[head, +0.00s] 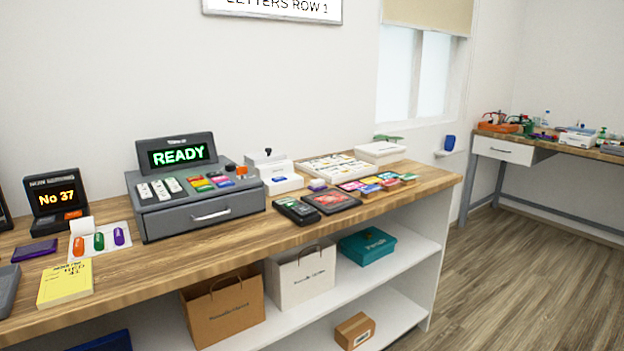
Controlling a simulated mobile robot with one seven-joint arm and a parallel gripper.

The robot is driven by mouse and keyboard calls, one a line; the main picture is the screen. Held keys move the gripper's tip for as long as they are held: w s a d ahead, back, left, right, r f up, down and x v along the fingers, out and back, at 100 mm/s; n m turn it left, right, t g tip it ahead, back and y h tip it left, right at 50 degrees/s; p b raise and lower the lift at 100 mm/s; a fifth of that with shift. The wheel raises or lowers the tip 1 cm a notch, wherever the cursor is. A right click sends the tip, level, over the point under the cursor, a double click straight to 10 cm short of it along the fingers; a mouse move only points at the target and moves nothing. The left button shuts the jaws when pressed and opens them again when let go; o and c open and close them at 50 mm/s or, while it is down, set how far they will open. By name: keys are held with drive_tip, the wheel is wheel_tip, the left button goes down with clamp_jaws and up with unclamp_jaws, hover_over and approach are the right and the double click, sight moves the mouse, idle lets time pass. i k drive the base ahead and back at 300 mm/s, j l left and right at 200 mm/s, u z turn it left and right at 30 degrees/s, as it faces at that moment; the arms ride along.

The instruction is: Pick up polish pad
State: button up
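No thing in the head view can be made out for certain as the polish pad. A flat dark purple item (34,250) lies on the wooden counter (200,262) at the left, below the small display with orange text. I cannot tell whether either is the pad. My gripper is not in view.
A grey cash register (200,214) reading READY stands on the counter. A yellow pad (65,284) lies at the front left. A card terminal (297,211) and dark red-topped tray (331,201) sit near the front edge. Bags stand below; floor (520,260) at right is clear.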

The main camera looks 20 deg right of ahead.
sight(318, 185)
drive_tip(key=i+l, duration=0.9)
drive_tip(key=l, duration=0.3)
drive_tip(key=i+l, duration=0.1)
drive_tip(key=l, duration=0.3)
drive_tip(key=i+l, duration=0.1)
drive_tip(key=l, duration=0.3)
drive_tip(key=i+l, duration=0.1)
drive_tip(key=l, duration=0.3)
drive_tip(key=i+l, duration=0.1)
drive_tip(key=l, duration=0.3)
drive_tip(key=i, duration=0.9)
